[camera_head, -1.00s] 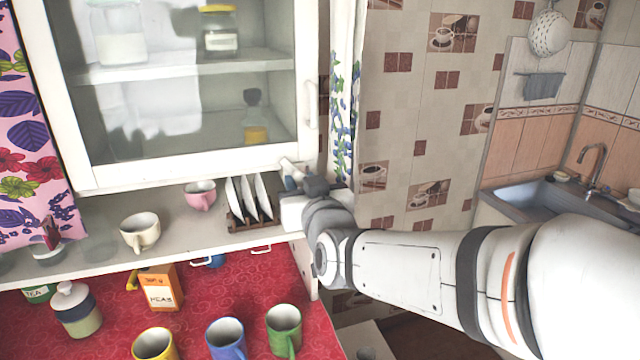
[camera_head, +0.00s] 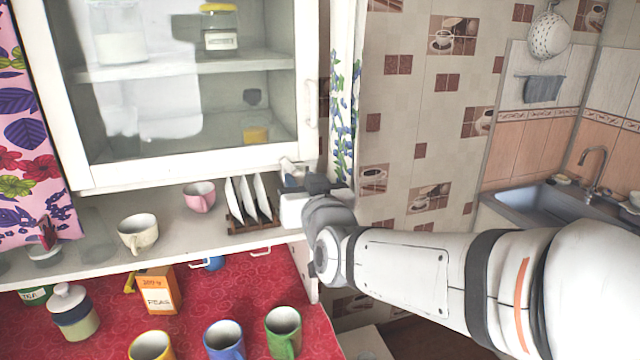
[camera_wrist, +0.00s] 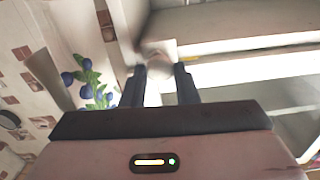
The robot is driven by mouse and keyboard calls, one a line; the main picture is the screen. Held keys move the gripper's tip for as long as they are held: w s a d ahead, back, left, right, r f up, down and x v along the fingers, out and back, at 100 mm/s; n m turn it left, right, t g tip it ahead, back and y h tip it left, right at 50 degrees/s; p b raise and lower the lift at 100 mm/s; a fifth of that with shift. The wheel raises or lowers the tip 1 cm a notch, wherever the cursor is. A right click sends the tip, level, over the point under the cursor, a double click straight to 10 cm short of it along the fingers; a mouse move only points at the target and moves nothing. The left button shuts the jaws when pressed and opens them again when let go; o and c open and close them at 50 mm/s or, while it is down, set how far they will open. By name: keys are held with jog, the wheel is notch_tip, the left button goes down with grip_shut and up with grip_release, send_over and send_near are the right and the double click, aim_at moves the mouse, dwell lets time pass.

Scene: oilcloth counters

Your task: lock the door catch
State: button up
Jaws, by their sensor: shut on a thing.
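The white cabinet door (camera_head: 187,169) has a glass pane and a pale handle (camera_head: 311,103) on its right side. It appears shut against the frame. The door catch (camera_wrist: 155,62) shows in the wrist view as a blurred, pale brownish piece between my two dark fingers. My gripper (camera_head: 300,178) is at the door's lower right corner. It is shut on the catch, and its fingers (camera_wrist: 160,86) also show in the wrist view. In the head view my gripper and wrist hide most of the catch, so its exact angle cannot be told.
Below the door, a shelf (camera_head: 180,222) holds a cream cup (camera_head: 138,234), a pink cup (camera_head: 199,196) and a plate rack (camera_head: 252,226). Several mugs and canisters stand on the red counter (camera_head: 230,295). A floral curtain (camera_head: 345,110) hangs close on the right. A sink (camera_head: 545,203) is farther right.

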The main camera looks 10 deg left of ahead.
jog(key=shift+r, duration=0.3)
dwell(0.5)
jog(key=o, duration=0.6)
jog(key=shift+o, duration=1.4)
jog(key=shift+w+f, duration=0.15)
jog(key=shift+o, duration=0.4)
jog(key=shift+f, duration=0.1)
jog(key=b+v, duration=0.2)
jog(key=v, duration=0.6)
jog(key=shift+a, duration=0.1)
